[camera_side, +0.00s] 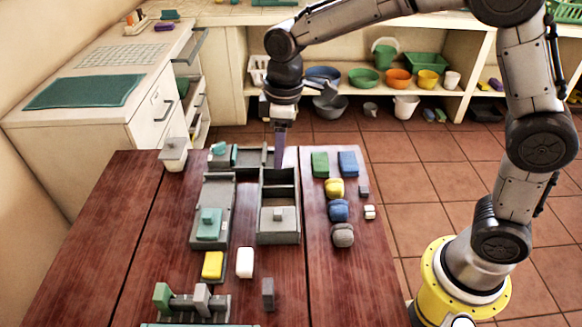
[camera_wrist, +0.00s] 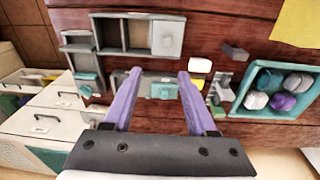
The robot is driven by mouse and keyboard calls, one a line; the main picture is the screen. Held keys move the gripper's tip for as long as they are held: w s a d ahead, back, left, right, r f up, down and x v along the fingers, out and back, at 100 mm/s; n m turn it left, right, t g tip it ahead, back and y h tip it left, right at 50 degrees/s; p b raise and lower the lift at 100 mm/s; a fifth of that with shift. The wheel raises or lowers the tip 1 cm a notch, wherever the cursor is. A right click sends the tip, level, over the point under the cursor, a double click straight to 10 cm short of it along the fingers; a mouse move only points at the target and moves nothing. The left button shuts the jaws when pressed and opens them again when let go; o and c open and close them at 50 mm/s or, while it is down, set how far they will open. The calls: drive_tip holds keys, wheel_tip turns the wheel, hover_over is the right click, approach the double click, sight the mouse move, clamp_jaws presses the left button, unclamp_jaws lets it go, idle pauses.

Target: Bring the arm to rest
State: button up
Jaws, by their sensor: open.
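My gripper (camera_side: 281,150) hangs from the arm over the far part of the wooden table (camera_side: 100,240), pointing down. In the wrist view its two purple fingers (camera_wrist: 159,74) are spread apart with nothing between them. In the side view it overlaps the far end of a grey divided box (camera_side: 279,246); I cannot tell its exact height above it. The same box (camera_wrist: 138,50) lies ahead of the fingers in the wrist view.
Yellow (camera_side: 213,265) and white (camera_side: 245,262) blocks lie nearer.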

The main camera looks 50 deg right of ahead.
drive_tip(key=s+d+r+m+t, duration=0.35)
drive_tip(key=s+d+r, duration=0.45)
drive_tip(key=s+r, duration=0.4)
drive_tip(key=s+d+f+m+t, duration=0.1)
drive_tip(key=s+f+m, duration=0.4)
drive_tip(key=s, duration=0.7)
drive_tip(key=shift+s+d, duration=0.15)
drive_tip(key=shift+d, duration=0.55)
